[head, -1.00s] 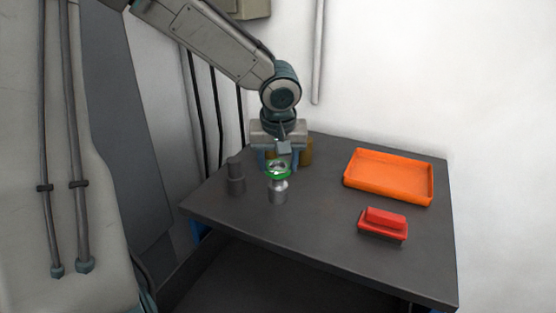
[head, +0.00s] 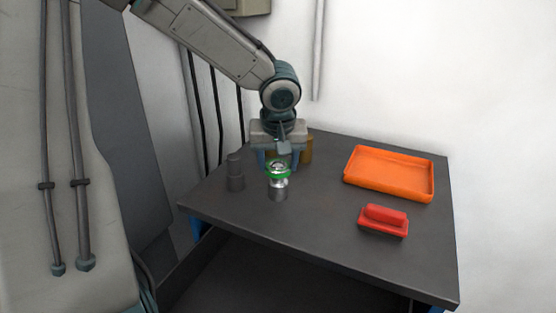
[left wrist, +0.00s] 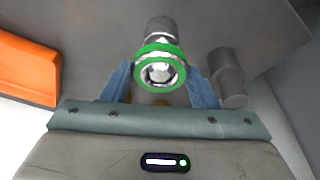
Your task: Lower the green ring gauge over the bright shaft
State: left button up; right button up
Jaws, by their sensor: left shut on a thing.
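The green ring gauge (head: 267,172) is held level at the top of the bright shaft (head: 279,183), which stands upright on the dark table. My left gripper (head: 278,164) points down and is shut on the ring. In the left wrist view the green ring (left wrist: 178,50) lies between the fingers of the gripper (left wrist: 160,80). The shaft's bright end (left wrist: 159,72) shows inside the ring's opening, and its grey lower part (left wrist: 160,28) shows beyond it. How far the ring sits down the shaft is hard to tell. My right gripper is not in view.
A dark stepped cylinder (head: 235,172) stands close left of the shaft. A brownish-yellow object (head: 306,150) stands behind my gripper. An orange tray (head: 390,196) and a red block-like object (head: 384,221) are on the right of the table (head: 320,215). The table's middle is clear.

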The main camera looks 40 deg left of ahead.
pick_arm(q)
jog(key=shift+f+b, duration=0.7)
jog(key=shift+f, duration=0.5)
jog(key=o, duration=1.3)
